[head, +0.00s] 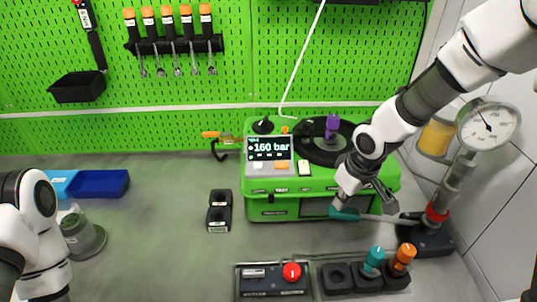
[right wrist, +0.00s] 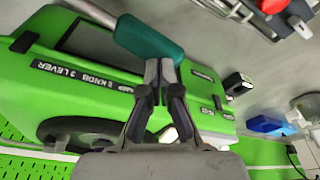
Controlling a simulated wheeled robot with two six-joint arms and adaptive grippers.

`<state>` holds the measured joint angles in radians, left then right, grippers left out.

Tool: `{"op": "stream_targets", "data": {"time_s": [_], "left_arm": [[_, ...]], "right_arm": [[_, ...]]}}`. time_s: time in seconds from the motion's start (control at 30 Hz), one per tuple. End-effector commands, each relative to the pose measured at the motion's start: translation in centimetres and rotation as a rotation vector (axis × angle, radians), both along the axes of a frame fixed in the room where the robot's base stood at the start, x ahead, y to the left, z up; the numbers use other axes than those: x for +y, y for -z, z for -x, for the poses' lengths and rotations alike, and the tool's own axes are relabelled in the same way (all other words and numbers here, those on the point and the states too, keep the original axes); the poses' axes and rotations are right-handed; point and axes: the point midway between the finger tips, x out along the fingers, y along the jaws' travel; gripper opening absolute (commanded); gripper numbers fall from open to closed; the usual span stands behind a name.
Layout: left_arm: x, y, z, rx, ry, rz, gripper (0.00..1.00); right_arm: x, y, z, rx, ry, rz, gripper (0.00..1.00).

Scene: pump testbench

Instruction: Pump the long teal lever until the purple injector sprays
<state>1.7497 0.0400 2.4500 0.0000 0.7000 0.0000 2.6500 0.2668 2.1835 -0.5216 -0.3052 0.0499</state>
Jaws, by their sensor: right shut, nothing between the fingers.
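The long lever's teal handle (head: 345,214) lies low in front of the green testbench; its pale rod runs right to a dark pump base. In the right wrist view the teal handle (right wrist: 148,40) lies just beyond my fingertips. My right gripper (right wrist: 158,70) is shut and empty, its tips close against the handle's side; I cannot tell if they touch. In the head view my right gripper (head: 352,201) is just above the handle, partly covering the bench front. The purple injector (head: 331,127) stands upright on the bench's black disc; no spray shows. My left gripper is out of view.
The bench display (head: 270,148) reads 160 bar. A pressure gauge (head: 488,125) stands at right above the pump base (head: 427,238). Teal and orange-topped parts (head: 403,257) and a red-button box (head: 272,279) sit in front. The table's left middle is clear.

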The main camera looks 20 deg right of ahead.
Motion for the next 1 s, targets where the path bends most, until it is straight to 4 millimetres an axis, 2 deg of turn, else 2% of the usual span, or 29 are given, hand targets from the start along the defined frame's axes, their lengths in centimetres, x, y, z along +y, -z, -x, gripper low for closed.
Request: {"op": "stream_targets", "data": {"time_s": [0.2, 0.5, 1.0], "left_arm": [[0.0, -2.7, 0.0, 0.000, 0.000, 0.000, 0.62], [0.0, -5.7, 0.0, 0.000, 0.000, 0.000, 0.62], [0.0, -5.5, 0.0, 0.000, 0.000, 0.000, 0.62]], "right_arm": [[0.0, -2.9, 0.0, 0.000, 0.000, 0.000, 0.00], [0.0, -6.1, 0.0, 0.000, 0.000, 0.000, 0.00], [0.0, -5.9, 0.0, 0.000, 0.000, 0.000, 0.00]]}}
